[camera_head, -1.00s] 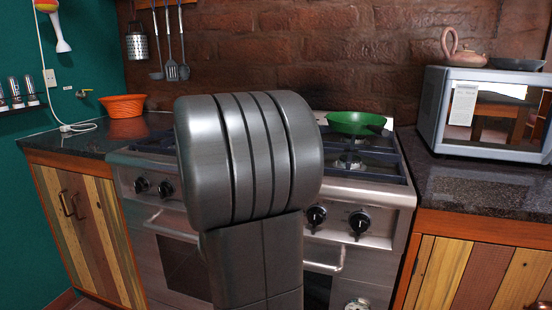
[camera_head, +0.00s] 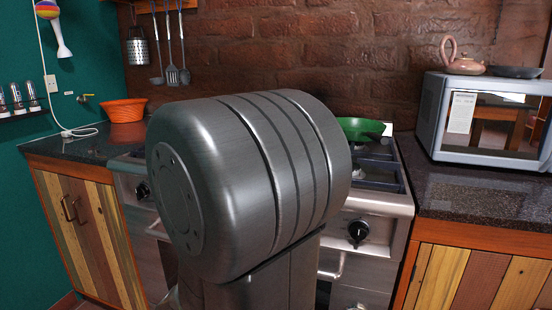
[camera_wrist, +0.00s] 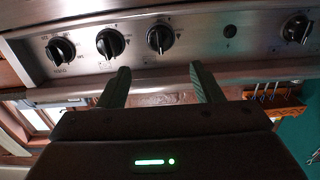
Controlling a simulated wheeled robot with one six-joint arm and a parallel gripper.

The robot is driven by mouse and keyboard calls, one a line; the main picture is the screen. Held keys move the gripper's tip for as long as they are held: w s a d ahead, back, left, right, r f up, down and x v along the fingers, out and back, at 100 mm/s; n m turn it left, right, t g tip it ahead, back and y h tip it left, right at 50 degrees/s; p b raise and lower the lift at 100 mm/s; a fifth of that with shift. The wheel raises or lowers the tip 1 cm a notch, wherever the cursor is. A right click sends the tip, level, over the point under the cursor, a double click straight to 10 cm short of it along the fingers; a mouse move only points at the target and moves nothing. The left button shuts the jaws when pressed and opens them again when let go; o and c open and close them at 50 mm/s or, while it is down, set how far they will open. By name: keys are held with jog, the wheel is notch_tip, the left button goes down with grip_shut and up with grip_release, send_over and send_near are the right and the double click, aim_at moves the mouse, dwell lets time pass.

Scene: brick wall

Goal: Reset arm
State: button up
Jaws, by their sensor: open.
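My gripper (camera_wrist: 160,85) shows in the wrist view, with its two fingers apart and nothing between them. The fingers point toward the stove front, just below the row of black knobs (camera_wrist: 110,43). I cannot tell whether they touch the front. In the head view my large grey arm joint fills the middle and hides much of the stove (camera_head: 375,215). The gripper itself is hidden in that view.
A green pan (camera_head: 360,129) sits on the stove's back right. An orange bowl (camera_head: 125,110) is on the left counter.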

jog(key=w+d+n+p, duration=0.4)
jog(key=w+n+p, duration=0.2)
jog(key=w+n, duration=0.5)
jog(key=shift+w+r+n, duration=0.15)
jog(key=shift+w+n, duration=0.15)
jog(key=shift+n, duration=0.7)
dwell(0.4)
jog(key=shift+d, duration=0.15)
